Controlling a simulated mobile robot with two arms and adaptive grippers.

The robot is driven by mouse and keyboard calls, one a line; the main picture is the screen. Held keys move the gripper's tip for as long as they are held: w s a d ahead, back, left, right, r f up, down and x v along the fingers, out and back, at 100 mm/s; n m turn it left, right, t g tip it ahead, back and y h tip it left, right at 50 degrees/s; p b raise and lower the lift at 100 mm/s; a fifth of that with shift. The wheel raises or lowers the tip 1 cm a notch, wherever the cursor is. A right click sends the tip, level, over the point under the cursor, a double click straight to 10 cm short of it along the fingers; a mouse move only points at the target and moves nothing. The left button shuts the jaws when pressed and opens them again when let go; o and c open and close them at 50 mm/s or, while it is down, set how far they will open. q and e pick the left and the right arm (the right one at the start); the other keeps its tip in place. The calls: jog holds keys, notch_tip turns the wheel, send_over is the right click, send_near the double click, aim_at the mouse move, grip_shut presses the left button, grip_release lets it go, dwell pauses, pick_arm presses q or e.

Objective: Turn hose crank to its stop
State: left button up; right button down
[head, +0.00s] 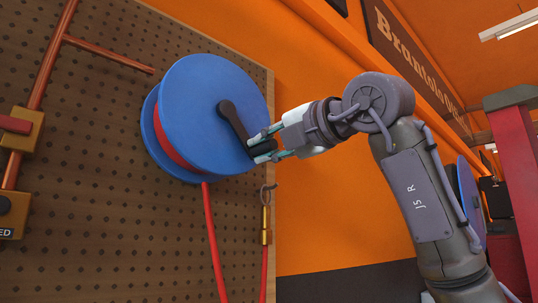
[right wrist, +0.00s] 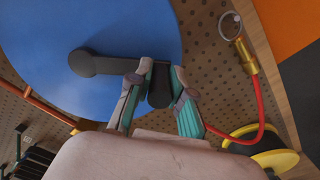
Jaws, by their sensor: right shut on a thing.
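The blue hose reel (head: 200,100) is mounted on a brown pegboard in the head view, with red hose (head: 215,240) wound behind its front disc and hanging down. Its black crank (head: 233,121) runs from the hub down to the right. My right gripper (head: 257,149) comes in from the right and is shut on the crank's handle at the lower end. In the right wrist view the crank (right wrist: 95,63) lies across the blue disc, and the handle (right wrist: 159,92) sits between the two fingers. The gripper hides part of the handle. My left gripper is not in view.
A brass hose fitting (head: 266,225) hangs on a hook just below the gripper, near the pegboard's right edge. Copper pipes (head: 45,75) and yellow valve boxes (head: 22,130) are at the left. A red post (head: 510,170) stands at the far right.

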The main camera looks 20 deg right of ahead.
jog(key=shift+s+a+f+m+b, duration=0.2)
jog(key=shift+a+f+m+b, duration=0.4)
jog(key=shift+f+m+b, duration=0.3)
jog(key=shift+s+a+f+m+b, duration=0.2)
jog(key=shift+a+m+b, duration=0.45)
jog(key=shift+m, duration=0.35)
jog(key=a+m+b, duration=0.1)
jog(key=a+m, duration=0.1)
jog(key=m, duration=0.1)
jog(key=shift+s+f+b, duration=0.2)
jog(key=shift+s+b, duration=0.15)
jog(key=shift+s, duration=0.05)
jog(key=shift+a, duration=0.3)
jog(key=shift+s+a+b, duration=0.15)
jog(key=shift+a+b, duration=0.15)
jog(key=shift+b, duration=0.05)
jog(key=c, duration=1.2)
grip_release()
jog(key=shift+o, duration=0.7)
jog(key=shift+a, duration=0.1)
jog(key=shift+r, duration=0.1)
jog(key=shift+s, duration=0.1)
